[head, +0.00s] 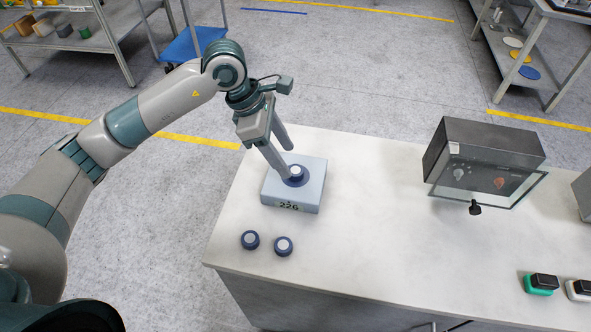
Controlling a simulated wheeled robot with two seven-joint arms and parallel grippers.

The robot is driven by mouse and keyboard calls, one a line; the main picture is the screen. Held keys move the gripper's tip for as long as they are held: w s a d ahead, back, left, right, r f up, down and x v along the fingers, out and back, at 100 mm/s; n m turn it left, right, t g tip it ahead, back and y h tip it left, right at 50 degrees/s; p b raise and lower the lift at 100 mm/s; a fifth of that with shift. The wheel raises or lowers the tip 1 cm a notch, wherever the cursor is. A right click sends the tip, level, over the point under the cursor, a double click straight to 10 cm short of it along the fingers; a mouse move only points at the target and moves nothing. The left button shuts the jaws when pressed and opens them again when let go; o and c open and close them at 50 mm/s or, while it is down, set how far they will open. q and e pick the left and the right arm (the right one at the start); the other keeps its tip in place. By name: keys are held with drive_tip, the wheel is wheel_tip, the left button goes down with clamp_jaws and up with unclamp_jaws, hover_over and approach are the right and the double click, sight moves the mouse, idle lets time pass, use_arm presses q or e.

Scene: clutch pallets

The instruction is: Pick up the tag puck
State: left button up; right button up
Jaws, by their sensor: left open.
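A round dark-blue puck with a white top (296,171) sits on a pale blue-grey block (310,196) marked 226, on the left part of the white table. Two similar pucks lie on the table in front of the block: one to the left (250,240) and one to the right (283,246). I cannot tell from looks which is the tag puck. My left gripper (287,161) is open and points down at the block. One finger is close to the left side of the puck there, partly covering it; contact cannot be told. My right gripper is out of view.
A dark clear-fronted case (484,160) stands on the white table (380,240) at right. Green (541,283) and white (580,288) holders with black tops lie at the front right. The table's middle is clear. Shelving racks stand behind.

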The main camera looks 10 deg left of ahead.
sight(295, 170)
use_arm(q)
drive_tip(key=shift+w+d+f+p, duration=0.15)
drive_tip(key=shift+d+f+p, duration=0.1)
drive_tip(key=shift+f+p, duration=0.5)
drive_tip(key=p+x, duration=0.2)
drive_tip(key=shift+w+d+f, duration=0.15)
drive_tip(key=shift+w+f, duration=0.05)
drive_tip(key=shift+f, duration=0.05)
drive_tip(key=shift+d+f, duration=0.15)
drive_tip(key=shift+f, duration=0.35)
drive_tip(key=c, duration=1.2)
drive_tip(key=shift+c, duration=0.2)
drive_tip(key=shift+r, duration=0.1)
